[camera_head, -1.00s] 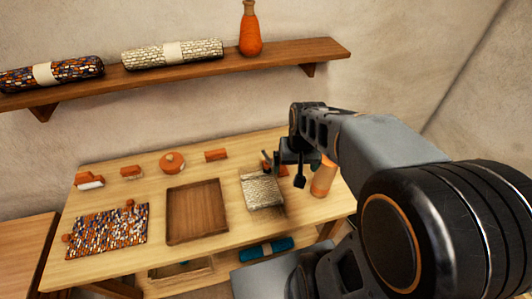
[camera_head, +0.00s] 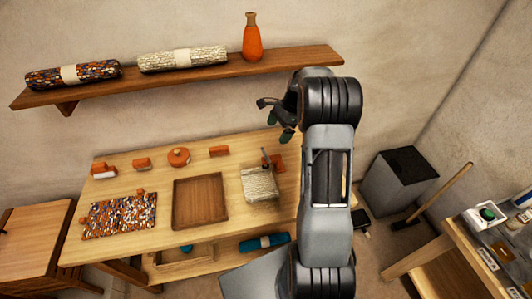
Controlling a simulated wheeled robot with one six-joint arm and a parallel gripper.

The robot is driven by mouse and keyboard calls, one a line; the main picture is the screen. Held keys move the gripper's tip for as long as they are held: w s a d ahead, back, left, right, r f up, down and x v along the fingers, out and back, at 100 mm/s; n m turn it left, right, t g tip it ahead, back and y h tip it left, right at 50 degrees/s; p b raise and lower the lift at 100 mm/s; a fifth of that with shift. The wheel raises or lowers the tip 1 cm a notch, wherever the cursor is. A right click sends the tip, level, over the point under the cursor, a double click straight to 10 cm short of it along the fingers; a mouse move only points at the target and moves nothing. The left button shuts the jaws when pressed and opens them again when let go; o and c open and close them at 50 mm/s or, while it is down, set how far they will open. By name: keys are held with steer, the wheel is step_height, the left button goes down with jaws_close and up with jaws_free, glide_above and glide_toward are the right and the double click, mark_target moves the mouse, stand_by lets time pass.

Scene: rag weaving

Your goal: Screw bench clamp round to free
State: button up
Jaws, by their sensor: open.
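My gripper (camera_head: 275,118) is open and empty, raised in front of the wall above the table's back right part. A small orange piece with a dark upright part (camera_head: 267,160) stands on the table (camera_head: 135,254) behind a cream woven piece (camera_head: 259,184); it looks like the bench clamp, but it is too small to be sure. I cannot make out its screw or how tight it is. My gripper is above it and apart from it. My arm covers the table's right end.
A brown tray (camera_head: 199,230) and a multicoloured woven mat (camera_head: 119,215) lie left of the cream piece. Several orange things line the table's back. A shelf (camera_head: 195,70) holds rolls and an orange vase (camera_head: 251,38). A grey bin (camera_head: 398,180) and a broom (camera_head: 435,198) stand right.

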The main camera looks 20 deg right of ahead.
mark_target(266, 154)
steer(key=p+x, duration=0.1)
steer(key=x, duration=1.1)
steer(key=shift+p, duration=0.3)
steer(key=shift+c, duration=0.2)
steer(key=c, duration=0.6)
